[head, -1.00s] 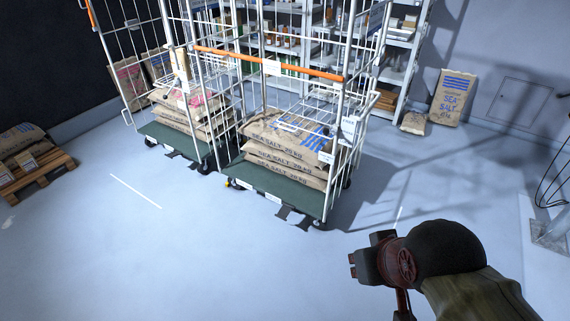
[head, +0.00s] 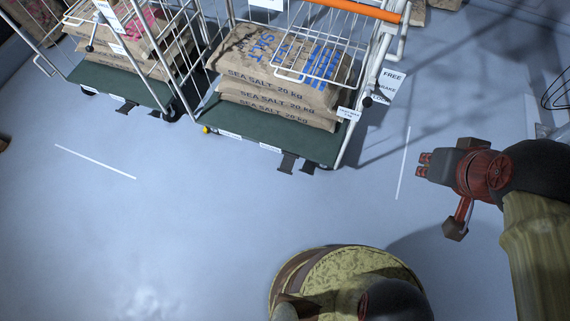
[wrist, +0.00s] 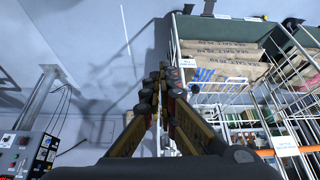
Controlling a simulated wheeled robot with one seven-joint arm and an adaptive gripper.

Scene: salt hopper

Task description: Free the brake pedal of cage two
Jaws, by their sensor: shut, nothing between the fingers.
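Two wire roll cages with green decks stand side by side in the head view. The right cage (head: 220,112) carries stacked sea salt sacks (head: 265,98). A dark twin-plate pedal (head: 290,163) juts from its front deck edge, low over the floor. The left cage (head: 100,83) has a similar dark pedal (head: 126,107). I cannot read which cage is number two. My gripper (head: 423,166) is empty and shut, to the right of the right cage and apart from it. In the wrist view its fingertips (wrist: 163,84) meet, with the right cage beyond them.
An orange bar (head: 355,10) crosses that cage. The floor in front of both cages is clear, with white line marks (head: 95,161). A control panel (wrist: 22,155) shows at the wrist view's left.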

